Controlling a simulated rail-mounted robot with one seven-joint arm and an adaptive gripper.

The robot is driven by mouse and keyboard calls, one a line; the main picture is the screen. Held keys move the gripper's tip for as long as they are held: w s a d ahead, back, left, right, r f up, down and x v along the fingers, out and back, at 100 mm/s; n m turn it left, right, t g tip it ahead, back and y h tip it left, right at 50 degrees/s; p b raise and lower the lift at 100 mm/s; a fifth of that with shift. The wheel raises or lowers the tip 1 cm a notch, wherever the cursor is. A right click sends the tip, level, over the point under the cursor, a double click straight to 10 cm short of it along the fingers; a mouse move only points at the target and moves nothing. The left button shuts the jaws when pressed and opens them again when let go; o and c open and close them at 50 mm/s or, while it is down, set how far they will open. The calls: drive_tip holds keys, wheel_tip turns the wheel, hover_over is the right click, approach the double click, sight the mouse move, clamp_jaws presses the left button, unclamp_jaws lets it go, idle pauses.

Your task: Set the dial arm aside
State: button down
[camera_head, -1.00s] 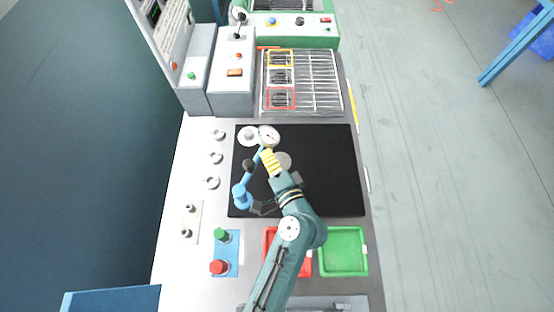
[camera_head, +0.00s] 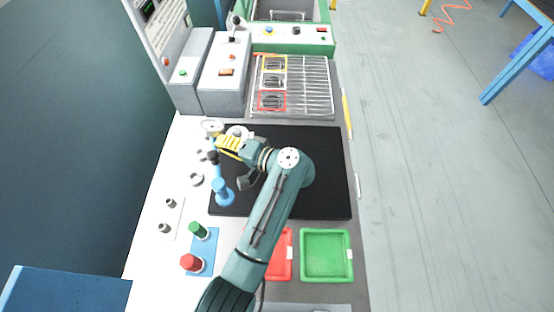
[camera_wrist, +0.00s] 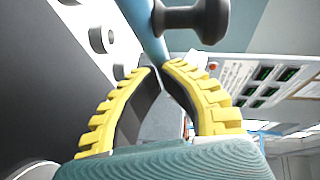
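The dial arm (camera_head: 216,171) is a blue rod on a blue base (camera_head: 222,192) at the mat's left edge, with a black knob and a round white dial (camera_head: 211,126) at its far end. The dial hangs past the mat's far left corner. My gripper (camera_head: 218,144) is at the rod just below the dial. In the wrist view, my gripper's yellow fingers (camera_wrist: 161,66) close together at the blue rod (camera_wrist: 147,30), beside the black knob (camera_wrist: 198,18). The pinch point itself is partly hidden.
The black mat (camera_head: 310,175) is mostly clear on its right. A pale disc (camera_head: 240,132) lies near its far left. Green (camera_head: 327,254) and red (camera_head: 283,262) trays are in front; a wire rack (camera_head: 310,85) is behind.

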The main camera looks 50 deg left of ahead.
sight(212, 145)
drive_tip(key=shift+s+a+r+p, duration=0.1)
drive_tip(key=shift+s+a+p, duration=0.2)
drive_tip(key=shift+s, duration=0.2)
drive_tip(key=shift+s+a+r+p, duration=0.1)
drive_tip(key=shift+s+a+p, duration=0.2)
drive_tip(key=shift+s, duration=0.2)
drive_tip(key=shift+s+a+f+p, duration=0.1)
drive_tip(key=shift+s+f+p, duration=0.05)
drive_tip(key=shift+s+p, duration=0.2)
drive_tip(key=shift+w+b, duration=0.35)
drive_tip(key=shift+w, duration=0.05)
drive_tip(key=w+d+r, duration=0.2)
drive_tip(key=w+d, duration=0.6)
drive_tip(key=w, duration=0.1)
drive_tip(key=shift+w+r, duration=0.15)
drive_tip(key=shift+r, duration=0.2)
